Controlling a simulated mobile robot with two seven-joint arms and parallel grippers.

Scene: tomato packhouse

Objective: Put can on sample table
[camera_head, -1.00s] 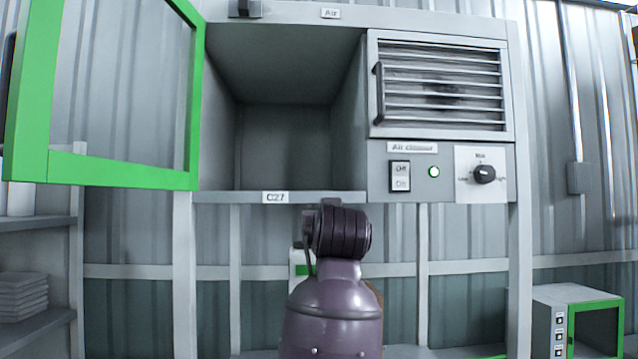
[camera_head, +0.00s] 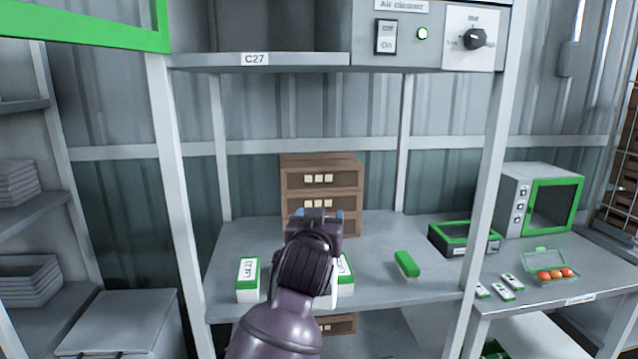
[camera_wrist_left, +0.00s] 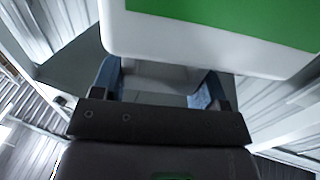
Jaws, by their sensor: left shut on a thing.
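My left gripper (camera_head: 317,220) is in the middle of the head view, in front of a brown drawer unit, its fingers pointing away. In the left wrist view its blue-padded fingers (camera_wrist_left: 155,88) are shut on a pale part of a white and green thing (camera_wrist_left: 125,35), probably the can. That thing fills the top of the view. In the head view my gripper and wrist hide most or all of it. A table (camera_head: 545,308) with a front label too small to read stands at the right; I cannot tell if it is the sample table. My right gripper is out of view.
The middle bench (camera_head: 385,287) holds a Lot 23 box (camera_head: 248,278), the drawer unit (camera_head: 345,175), a green block (camera_head: 407,265) and a black green-rimmed tray (camera_head: 465,238). The right table bears a green-doored cabinet (camera_head: 512,200) and tomatoes (camera_head: 555,274). A post (camera_head: 487,160) stands between.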

